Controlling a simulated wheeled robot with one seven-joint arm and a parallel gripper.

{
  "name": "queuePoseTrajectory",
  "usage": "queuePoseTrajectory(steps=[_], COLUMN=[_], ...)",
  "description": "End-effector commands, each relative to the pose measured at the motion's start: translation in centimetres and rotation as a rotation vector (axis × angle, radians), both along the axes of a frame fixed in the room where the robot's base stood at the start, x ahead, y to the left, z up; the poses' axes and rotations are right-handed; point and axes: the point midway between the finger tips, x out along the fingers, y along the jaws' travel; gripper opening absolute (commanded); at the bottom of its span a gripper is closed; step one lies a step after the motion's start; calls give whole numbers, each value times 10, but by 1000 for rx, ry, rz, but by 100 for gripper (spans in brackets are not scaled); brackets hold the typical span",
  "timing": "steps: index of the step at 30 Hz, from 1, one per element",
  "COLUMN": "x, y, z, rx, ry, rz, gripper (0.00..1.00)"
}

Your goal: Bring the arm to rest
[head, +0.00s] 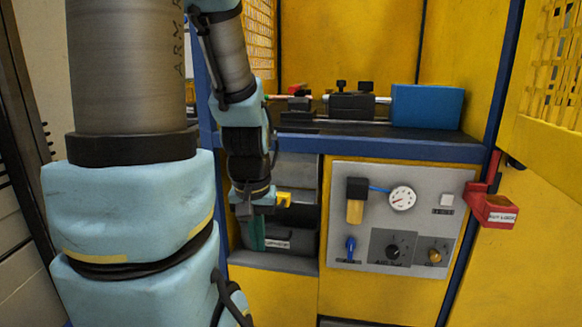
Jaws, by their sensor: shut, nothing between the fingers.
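My arm comes down from the upper left of the head view and bends toward the machine. My gripper (252,236) hangs low, pointing down, in front of the open bay (303,219) below the worktop. Its teal fingers are shut with nothing between them, though they are small and partly dark in this view. A short copper-coloured tube end (276,97) shows at the left of the fixture on the worktop, partly hidden by my arm. I cannot tell whether the fingers touch the bay.
The dark worktop (400,142) carries a black clamp fixture (351,105) and a blue block (427,106). A grey control panel (385,262) with a gauge (402,198) and a red lockout box (494,211) stand to the right. Yellow guard walls (345,40) enclose the cell.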

Motion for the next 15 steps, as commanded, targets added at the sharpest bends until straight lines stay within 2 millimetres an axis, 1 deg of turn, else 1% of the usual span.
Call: queuePoseTrajectory(steps=[1, 5, 9, 12, 15], x=[0, 0, 0, 0, 0], y=[0, 0, 0, 0, 0], z=[23, 59, 105, 132, 150], rx=[0, 0, 0, 0, 0], ry=[0, 0, 0, 1, 1], rz=[0, 0, 0, 1, 1], gripper=[0, 0, 0, 0, 0])
